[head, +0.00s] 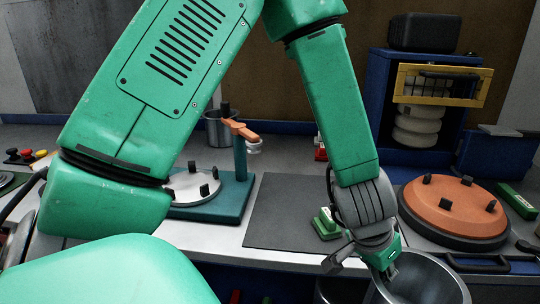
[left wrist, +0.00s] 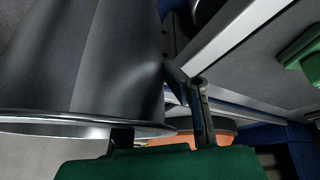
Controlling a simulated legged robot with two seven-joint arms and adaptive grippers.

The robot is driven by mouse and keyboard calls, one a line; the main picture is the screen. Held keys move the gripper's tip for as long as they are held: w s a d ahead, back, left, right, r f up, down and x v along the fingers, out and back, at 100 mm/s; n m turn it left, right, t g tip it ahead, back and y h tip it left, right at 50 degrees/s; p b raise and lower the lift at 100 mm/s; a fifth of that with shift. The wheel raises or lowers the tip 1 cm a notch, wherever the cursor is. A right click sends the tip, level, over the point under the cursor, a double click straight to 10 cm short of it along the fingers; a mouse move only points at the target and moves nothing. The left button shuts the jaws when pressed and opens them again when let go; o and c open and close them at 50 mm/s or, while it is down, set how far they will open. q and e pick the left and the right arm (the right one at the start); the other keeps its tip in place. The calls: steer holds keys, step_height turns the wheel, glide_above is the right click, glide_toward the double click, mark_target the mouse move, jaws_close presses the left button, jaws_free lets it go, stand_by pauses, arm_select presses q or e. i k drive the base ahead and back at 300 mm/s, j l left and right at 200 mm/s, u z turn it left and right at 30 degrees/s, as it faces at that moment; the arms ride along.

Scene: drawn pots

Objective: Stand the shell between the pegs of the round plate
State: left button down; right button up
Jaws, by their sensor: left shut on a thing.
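A grey metal shell (head: 428,283), open and pot-like, is at the lower right of the head view, cut off by the bottom edge. My left gripper (head: 388,274) is shut on its rim. In the left wrist view the shell (left wrist: 85,65) fills the left side, with its rim beside my left gripper's fingers (left wrist: 165,127). The shell is in front of the worktop's front edge. An orange round plate (head: 431,199) with several black pegs lies behind it on the right, empty between the pegs. A silver round plate (head: 184,187) with black pegs sits further left. My right gripper is out of view.
The silver plate is on a teal stand (head: 222,207) with an orange arm. A dark mat (head: 285,215) lies mid-worktop with a green block (head: 326,224) on it. A blue cabinet (head: 378,85) stands behind the orange plate. Another metal vessel (head: 335,291) is partly visible beside the held shell.

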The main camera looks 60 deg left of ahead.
mark_target(190, 184)
steer(key=k+j+u, duration=0.5)
steer(key=k+j, duration=0.45)
